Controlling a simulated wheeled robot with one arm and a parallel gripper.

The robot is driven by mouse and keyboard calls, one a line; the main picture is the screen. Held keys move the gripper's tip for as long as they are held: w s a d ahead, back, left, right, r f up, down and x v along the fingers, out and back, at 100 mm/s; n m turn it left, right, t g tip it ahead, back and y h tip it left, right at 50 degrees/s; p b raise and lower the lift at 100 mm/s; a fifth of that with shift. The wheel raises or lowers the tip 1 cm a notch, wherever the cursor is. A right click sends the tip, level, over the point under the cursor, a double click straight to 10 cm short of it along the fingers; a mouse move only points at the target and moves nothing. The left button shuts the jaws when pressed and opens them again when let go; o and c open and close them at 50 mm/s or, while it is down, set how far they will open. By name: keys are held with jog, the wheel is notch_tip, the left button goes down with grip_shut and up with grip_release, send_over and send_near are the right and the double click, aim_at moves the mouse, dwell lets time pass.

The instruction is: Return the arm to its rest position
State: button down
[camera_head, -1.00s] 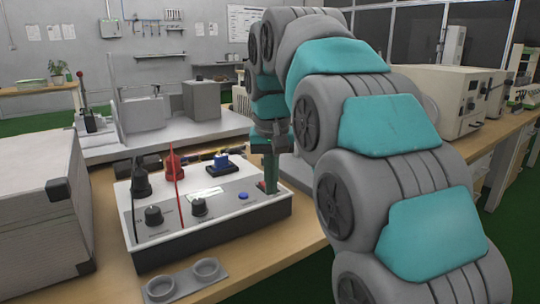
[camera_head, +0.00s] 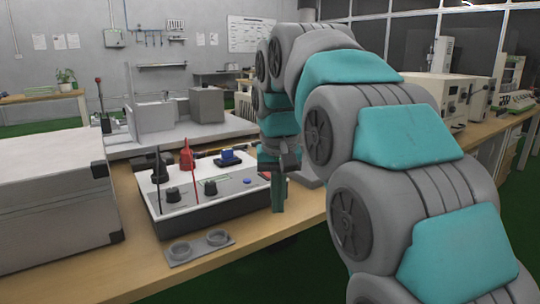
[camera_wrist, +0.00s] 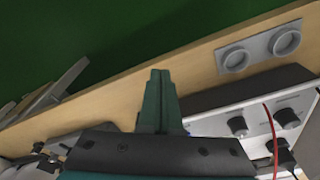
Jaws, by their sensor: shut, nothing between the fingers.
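My gripper (camera_head: 279,192) is shut with nothing between its fingers. In the head view it hangs, fingers down, at the right end of a white and black control box (camera_head: 222,206) on the wooden table. In the wrist view the closed green fingertips (camera_wrist: 158,80) are over the table's edge strip, beside the box (camera_wrist: 220,121). I cannot tell from these views how high they are. My arm, grey with teal pads, arches across the right of the head view and hides part of the table behind it.
A grey two-ring holder (camera_head: 199,246) lies at the table's front edge, also in the wrist view (camera_wrist: 259,50). A big grey case (camera_head: 55,205) stands left. A grey machine bed (camera_head: 190,131) is behind the box. Instruments (camera_head: 450,92) stand right. Green floor is open in front.

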jog(key=s+d+f+g, duration=0.1)
jog(key=s+d+f, duration=0.3)
jog(key=s+f, duration=0.3)
jog(key=s+d+f+g, duration=0.1)
jog(key=s+d+f, duration=0.4)
jog(key=s, duration=0.9)
jog(key=s+d+f+g, duration=0.1)
jog(key=s+d+f, duration=0.3)
jog(key=s+f, duration=0.5)
jog(key=shift+s+d+f+m, duration=0.2)
jog(key=shift+s+f+m, duration=0.2)
jog(key=shift+s, duration=0.8)
